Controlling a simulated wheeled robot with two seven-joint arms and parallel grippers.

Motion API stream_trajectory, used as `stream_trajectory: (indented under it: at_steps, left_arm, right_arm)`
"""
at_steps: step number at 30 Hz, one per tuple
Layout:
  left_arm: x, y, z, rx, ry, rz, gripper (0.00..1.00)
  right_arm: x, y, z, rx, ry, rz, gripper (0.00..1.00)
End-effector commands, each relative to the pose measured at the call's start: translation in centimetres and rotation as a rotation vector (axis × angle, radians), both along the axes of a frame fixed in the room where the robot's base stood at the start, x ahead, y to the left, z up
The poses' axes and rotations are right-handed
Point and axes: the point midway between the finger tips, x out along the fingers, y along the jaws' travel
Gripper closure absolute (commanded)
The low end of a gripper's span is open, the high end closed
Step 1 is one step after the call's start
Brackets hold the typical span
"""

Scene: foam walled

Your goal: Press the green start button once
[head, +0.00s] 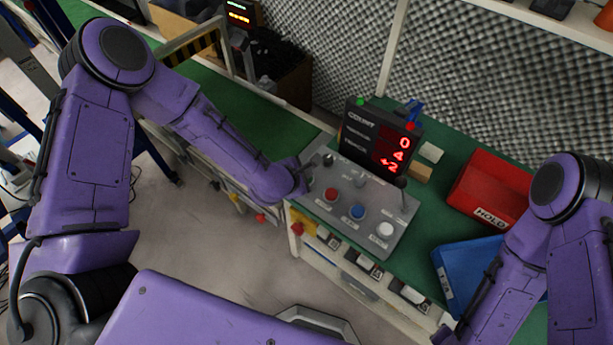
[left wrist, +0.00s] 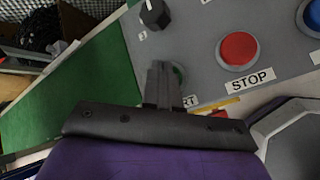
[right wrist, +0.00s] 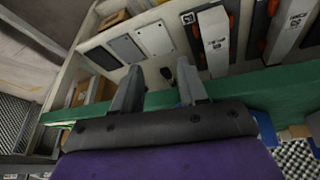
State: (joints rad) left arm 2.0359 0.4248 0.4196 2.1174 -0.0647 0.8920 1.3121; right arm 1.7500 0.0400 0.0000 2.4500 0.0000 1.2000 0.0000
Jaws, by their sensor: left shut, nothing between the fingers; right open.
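The grey control panel (head: 352,183) lies on the green bench. In the left wrist view, a sliver of the green start button (left wrist: 181,74) shows behind my left gripper (left wrist: 165,68), beside a partly covered label ending in "RT". The fingers are shut and empty and hide most of the button. I cannot tell whether they touch it. In the head view, my left gripper (head: 304,182) is at the panel's left end and the green button is hidden. My right gripper (right wrist: 160,88) is open and empty, by the bench's front edge in the right wrist view.
Red stop (head: 331,194), blue (head: 357,211) and white (head: 385,229) buttons run along the panel. A black knob (left wrist: 154,14) stands near my left gripper. A display (head: 378,138) reads 0, 4, +2. A red bin (head: 490,190) and blue bin (head: 462,268) stand right.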

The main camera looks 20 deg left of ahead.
Motion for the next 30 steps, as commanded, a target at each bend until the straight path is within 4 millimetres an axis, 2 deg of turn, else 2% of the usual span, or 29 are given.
stream_trajectory:
  at_steps: [20, 30]
  left_arm:
    - [0.0, 0.0, -0.5, 0.0, 0.001, 0.0, 1.0]
    - [0.0, 0.0, 1.3, -0.001, 0.001, 0.0, 1.0]
  right_arm:
    - [0.0, 0.0, -0.4, 0.0, 0.0, 0.0, 0.57]
    - [0.0, 0.0, 1.2, 0.0, 0.0, 0.0, 0.57]
